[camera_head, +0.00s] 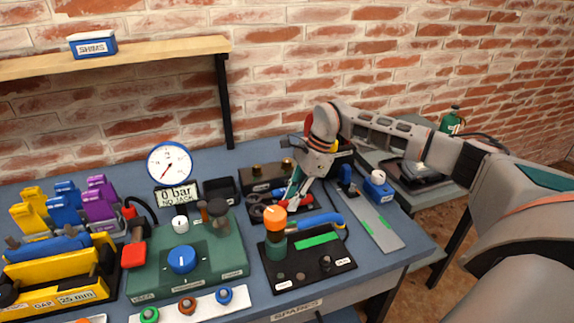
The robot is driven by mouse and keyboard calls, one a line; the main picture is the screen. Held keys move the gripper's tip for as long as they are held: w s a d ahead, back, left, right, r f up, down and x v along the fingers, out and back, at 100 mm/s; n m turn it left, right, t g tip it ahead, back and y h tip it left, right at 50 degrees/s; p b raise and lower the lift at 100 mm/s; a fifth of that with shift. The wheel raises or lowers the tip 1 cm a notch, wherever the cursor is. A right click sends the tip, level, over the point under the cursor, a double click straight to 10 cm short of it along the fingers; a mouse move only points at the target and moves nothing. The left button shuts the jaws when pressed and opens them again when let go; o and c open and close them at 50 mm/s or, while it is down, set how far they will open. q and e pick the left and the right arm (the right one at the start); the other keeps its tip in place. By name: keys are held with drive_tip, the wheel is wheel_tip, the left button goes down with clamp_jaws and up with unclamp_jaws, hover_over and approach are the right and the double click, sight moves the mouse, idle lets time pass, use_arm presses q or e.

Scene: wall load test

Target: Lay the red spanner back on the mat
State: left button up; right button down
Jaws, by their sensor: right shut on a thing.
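My right gripper (296,192) reaches down from the right over a dark mat (318,213) near the back middle of the bench. It is shut on a red piece just at its fingertips, which I take to be the red spanner (304,201). The spanner is small and partly hidden by the fingers. I cannot tell whether it touches the mat. Blue-handled and dark tools lie beside the fingertips. My left gripper is not in view.
A green box (205,273) with a blue knob is to the left. A grey plate (365,216) lies to the right. A shelf post (225,105) rises behind.

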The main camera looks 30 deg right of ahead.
drive_tip(key=c, duration=1.5)
unclamp_jaws()
drive_tip(key=shift+o, duration=0.2)
drive_tip(key=shift+r+p, duration=1.4)
drive_tip(key=shift+r, duration=0.7)
use_arm(q)
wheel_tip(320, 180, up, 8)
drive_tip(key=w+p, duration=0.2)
drive_tip(key=p, duration=0.1)
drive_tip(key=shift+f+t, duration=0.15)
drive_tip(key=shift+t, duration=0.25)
use_arm(e)
drive_tip(key=shift+r, duration=1.95)
